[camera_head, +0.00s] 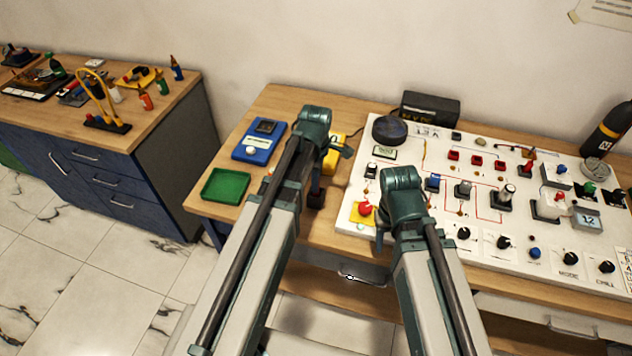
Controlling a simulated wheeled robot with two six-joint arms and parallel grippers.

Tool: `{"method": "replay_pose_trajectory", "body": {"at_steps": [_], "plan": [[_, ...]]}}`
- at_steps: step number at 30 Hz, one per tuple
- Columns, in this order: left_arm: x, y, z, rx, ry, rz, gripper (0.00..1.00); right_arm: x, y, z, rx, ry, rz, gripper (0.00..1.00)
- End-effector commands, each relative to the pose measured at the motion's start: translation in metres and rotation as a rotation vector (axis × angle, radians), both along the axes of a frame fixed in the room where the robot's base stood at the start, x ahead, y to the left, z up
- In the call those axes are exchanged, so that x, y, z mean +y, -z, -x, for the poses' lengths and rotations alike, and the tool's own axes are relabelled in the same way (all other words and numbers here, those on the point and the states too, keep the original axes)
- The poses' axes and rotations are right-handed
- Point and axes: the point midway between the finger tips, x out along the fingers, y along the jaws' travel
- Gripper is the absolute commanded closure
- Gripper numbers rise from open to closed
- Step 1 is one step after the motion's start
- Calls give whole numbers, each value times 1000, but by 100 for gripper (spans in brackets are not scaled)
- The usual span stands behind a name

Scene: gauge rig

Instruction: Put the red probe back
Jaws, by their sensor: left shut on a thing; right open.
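My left gripper (338,150) is over the left part of the workbench, beside a yellow object (335,158) that it partly covers. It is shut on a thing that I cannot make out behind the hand. I cannot clearly pick out the red probe; a small red-orange bit (267,177) shows at the edge of my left arm. My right gripper (381,238) is open at the front left of the white panel, near a red button on a yellow plate (363,211).
A blue meter (259,141) and a green tray (225,186) lie on the bench at left. The white panel (480,249) carries several knobs, switches and red sockets. A black box (430,108) stands behind it. A cluttered blue cabinet (110,178) stands further left.

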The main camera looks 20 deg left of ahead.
Motion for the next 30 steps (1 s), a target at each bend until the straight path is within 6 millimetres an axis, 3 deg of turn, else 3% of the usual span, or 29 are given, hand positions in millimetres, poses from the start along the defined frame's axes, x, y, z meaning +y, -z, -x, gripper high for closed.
{"method": "replay_pose_trajectory", "body": {"at_steps": [2, 3, 7, 20, 30], "plan": [[0, 4, 0, 0, 0, 0, 100, 0, 4, 0, 0, 0, 0, 50], [0, 2, 0, 0, 0, 0, 69, 0, 2, 0, 0, 0, 0, 50], [0, 2, 0, 0, 0, 0, 46, 0, 2, 0, 0, 0, 0, 50], [0, -2, 0, 0, 0, 0, 46, 0, -2, 0, 0, 0, 0, 50], [0, -37, 0, 0, 0, 0, 46, 0, -37, 0, 0, -1, 0, 50]]}}
